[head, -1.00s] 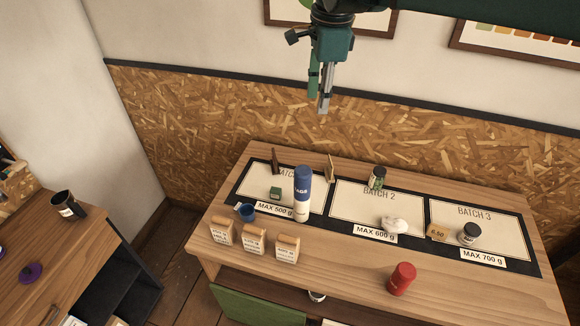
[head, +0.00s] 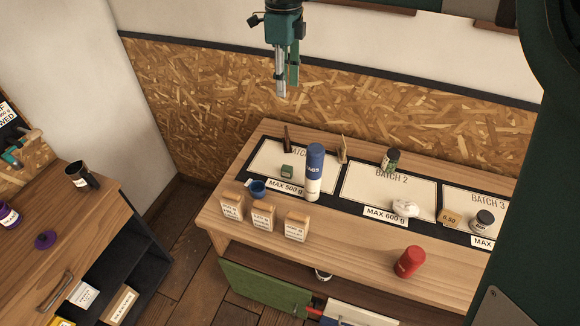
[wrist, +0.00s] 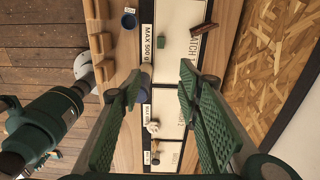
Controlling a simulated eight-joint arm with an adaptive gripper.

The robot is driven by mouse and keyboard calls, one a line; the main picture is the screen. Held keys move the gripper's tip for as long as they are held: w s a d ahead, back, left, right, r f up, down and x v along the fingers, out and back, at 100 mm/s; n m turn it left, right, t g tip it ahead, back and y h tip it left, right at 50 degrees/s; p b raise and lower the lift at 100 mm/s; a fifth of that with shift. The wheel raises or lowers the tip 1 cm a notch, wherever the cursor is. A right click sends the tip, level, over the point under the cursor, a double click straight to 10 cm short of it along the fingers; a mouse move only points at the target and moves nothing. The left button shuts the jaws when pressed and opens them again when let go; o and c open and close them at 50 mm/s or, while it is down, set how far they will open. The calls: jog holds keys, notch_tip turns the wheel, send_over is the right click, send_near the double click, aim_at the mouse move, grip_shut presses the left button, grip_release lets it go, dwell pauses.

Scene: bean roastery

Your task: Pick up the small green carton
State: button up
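The small green carton (head: 287,171) stands on the Batch 1 mat (head: 263,160), left of a tall blue-and-white can (head: 314,172). In the wrist view the carton (wrist: 160,43) shows beyond and between my fingertips. My gripper (head: 286,88) hangs high in the air before the wall panel, well above the table in the head view. In the wrist view my gripper (wrist: 160,74) has its two fingers wide apart, with nothing between them. It does not touch the carton.
A blue cup (head: 257,188) and three kraft bags (head: 264,216) stand in front of the carton. A dark brown bottle (head: 287,139) and a tan upright card (head: 343,149) stand behind. A red canister (head: 410,261) stands at the table's front.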

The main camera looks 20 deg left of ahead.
send_over(287, 168)
notch_tip(287, 168, down, 30)
jog(key=shift+a+f, duration=0.1)
jog(key=shift+a, duration=0.05)
jog(key=shift+f, duration=1.25)
jog(key=shift+f, duration=0.1)
jog(key=shift+w+f, duration=0.1)
jog(key=shift+f, duration=2.4)
jog(key=c, duration=0.9)
